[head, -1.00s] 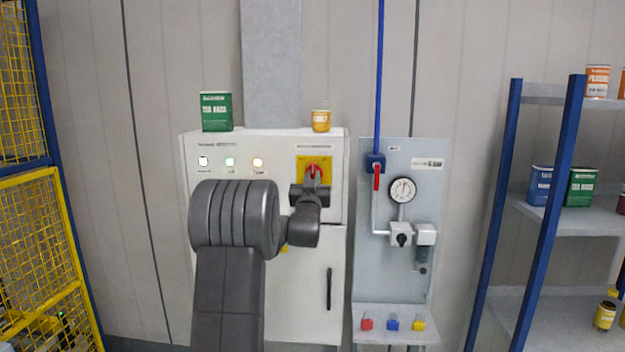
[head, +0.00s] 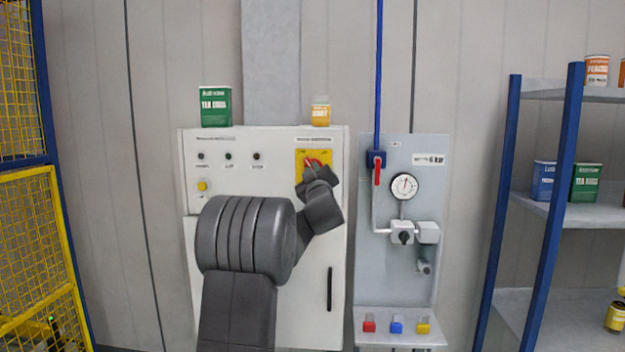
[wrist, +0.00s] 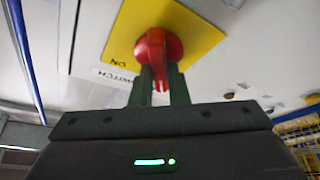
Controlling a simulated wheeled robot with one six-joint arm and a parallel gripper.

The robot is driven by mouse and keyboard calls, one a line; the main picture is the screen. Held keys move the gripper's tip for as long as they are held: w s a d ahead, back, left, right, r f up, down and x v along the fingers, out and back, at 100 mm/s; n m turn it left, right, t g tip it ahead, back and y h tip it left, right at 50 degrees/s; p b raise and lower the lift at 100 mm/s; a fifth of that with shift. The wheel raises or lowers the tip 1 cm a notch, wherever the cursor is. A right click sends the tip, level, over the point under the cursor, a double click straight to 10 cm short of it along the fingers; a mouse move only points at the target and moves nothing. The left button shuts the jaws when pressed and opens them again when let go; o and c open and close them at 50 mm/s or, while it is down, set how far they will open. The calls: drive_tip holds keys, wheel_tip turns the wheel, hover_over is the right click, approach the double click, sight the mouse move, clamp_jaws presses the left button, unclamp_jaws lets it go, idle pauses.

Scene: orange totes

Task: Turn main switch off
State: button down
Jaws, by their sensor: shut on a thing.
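The main switch is a red rotary handle (head: 309,163) on a yellow plate (head: 300,155), on the upper right of the white cabinet (head: 235,152). In the head view the handle leans up and to the left. The wrist view shows the red handle (wrist: 157,48) on the yellow plate (wrist: 195,28), with the word ON printed near it. My gripper (wrist: 160,78) is shut on the handle, its two dark fingers around the handle's near end. My arm hides the lower part of the switch in the head view. The three lamps (head: 228,156) on the cabinet are dark.
A green tin (head: 215,106) and a yellow tin (head: 320,112) stand on the cabinet top. To the right is a grey panel (head: 430,190) with a red-handled valve (head: 377,170) and a gauge (head: 404,186). A blue shelf rack stands at right, a yellow mesh fence (head: 35,240) at left.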

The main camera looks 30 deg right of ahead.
drive_tip(key=n+g+y+p, duration=0.1)
drive_tip(key=n+p, duration=0.1)
drive_tip(key=n, duration=0.2)
drive_tip(key=n+g+y+p, duration=0.1)
drive_tip(key=n+p, duration=0.1)
drive_tip(key=n, duration=0.2)
drive_tip(key=n+y+p, duration=0.1)
drive_tip(key=n+p, duration=0.1)
drive_tip(key=n, duration=0.1)
drive_tip(key=shift+r+n+g+y, duration=0.15)
drive_tip(key=shift+n+g+y, duration=0.25)
drive_tip(key=c, duration=1.4)
unclamp_jaws()
drive_tip(key=s+a+b, duration=0.2)
drive_tip(key=s+b, duration=0.1)
drive_tip(key=s, duration=1)
drive_tip(key=shift+s, duration=0.35)
